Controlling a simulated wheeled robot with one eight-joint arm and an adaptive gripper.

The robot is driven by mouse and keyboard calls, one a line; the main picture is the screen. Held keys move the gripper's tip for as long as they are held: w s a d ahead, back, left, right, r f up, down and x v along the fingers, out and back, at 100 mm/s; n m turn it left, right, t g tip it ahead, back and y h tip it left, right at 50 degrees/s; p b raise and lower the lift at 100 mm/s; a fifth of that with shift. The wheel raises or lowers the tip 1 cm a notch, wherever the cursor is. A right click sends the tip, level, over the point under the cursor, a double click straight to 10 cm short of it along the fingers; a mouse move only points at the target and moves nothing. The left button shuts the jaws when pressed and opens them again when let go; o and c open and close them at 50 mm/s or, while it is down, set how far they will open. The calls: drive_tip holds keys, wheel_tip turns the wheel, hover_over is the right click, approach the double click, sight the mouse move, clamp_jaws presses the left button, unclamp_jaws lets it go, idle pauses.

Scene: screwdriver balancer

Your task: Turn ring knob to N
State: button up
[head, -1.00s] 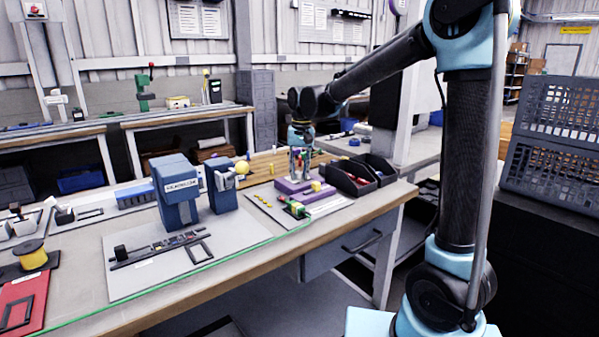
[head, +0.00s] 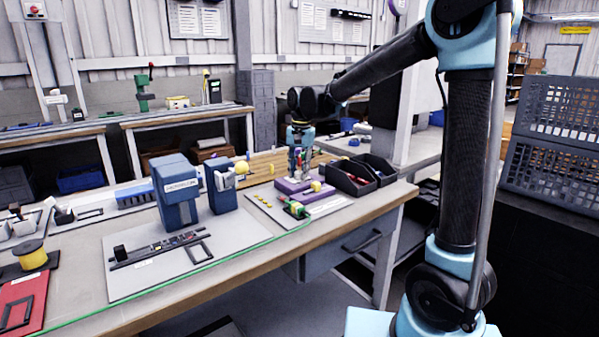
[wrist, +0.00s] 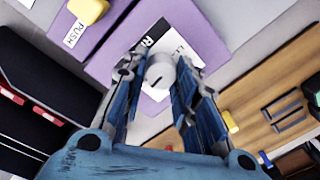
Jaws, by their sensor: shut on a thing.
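The ring knob (wrist: 160,72) is a pale grey round knob with a dark line on its face, in the wrist view. It sits at the purple panel (wrist: 200,28), which carries a white label starting with "RI", partly hidden by my fingers. My gripper (wrist: 158,80) is shut on the knob, one finger on each side. No letter N is readable. In the head view my gripper (head: 299,172) points down at the purple panel (head: 285,187) on the bench; the knob is too small to tell there.
A yellow button (wrist: 88,10) with a "PUSH" label is beside the knob. Black bins (head: 352,176) stand close on the right of the panel. Blue machines (head: 178,192) stand to the left. A green cable (head: 215,262) runs along the bench front.

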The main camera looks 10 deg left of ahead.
sight(301, 172)
drive_tip(key=shift+w, duration=0.1)
drive_tip(key=o, duration=1)
drive_tip(key=shift+o, duration=0.2)
wheel_tip(301, 172, up, 12)
drive_tip(key=shift+d, duration=0.3)
